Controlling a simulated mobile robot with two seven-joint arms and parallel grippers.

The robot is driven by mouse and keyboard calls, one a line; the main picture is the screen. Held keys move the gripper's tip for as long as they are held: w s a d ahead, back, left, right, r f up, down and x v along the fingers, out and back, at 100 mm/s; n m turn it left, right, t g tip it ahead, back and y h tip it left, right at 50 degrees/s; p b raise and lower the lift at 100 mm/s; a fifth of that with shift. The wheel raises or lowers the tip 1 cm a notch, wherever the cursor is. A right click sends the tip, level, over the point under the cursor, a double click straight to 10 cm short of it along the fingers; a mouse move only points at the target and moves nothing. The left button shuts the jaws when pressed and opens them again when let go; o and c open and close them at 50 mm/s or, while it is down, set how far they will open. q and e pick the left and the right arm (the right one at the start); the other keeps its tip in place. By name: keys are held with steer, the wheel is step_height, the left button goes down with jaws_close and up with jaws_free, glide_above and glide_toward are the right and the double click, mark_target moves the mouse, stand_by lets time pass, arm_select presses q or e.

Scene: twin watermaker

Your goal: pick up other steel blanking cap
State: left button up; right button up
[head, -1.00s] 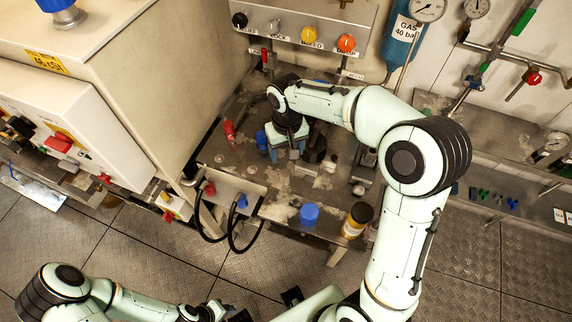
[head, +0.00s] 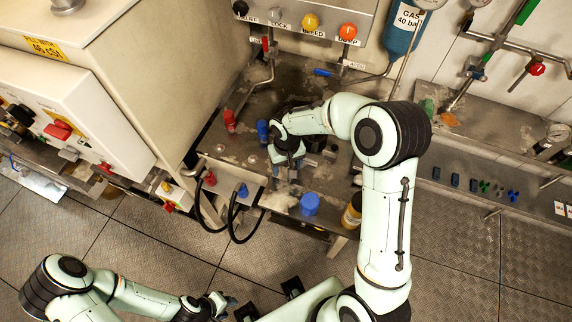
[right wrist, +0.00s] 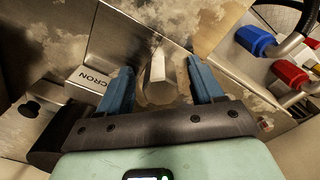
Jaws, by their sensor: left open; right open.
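In the right wrist view, a pale upright cylindrical piece (right wrist: 158,66) with a round grey metal base behind the palm edge stands between my right fingers. It looks like a steel blanking cap, but its lower part is hidden. My right gripper (right wrist: 163,84) is open, with one blue finger on each side of it and visible gaps. In the head view my right gripper (head: 287,172) is low over the front of the bench, and its arm hides what is under it. My left gripper (head: 226,302) is open and empty over the floor, away from the bench.
A metal block lettered "CRON" (right wrist: 92,77) and a black knob (right wrist: 32,108) are left of the fingers. Blue (right wrist: 252,40) and red (right wrist: 288,74) hose couplings are at the right.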

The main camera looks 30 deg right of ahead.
steer(key=c, duration=1.1)
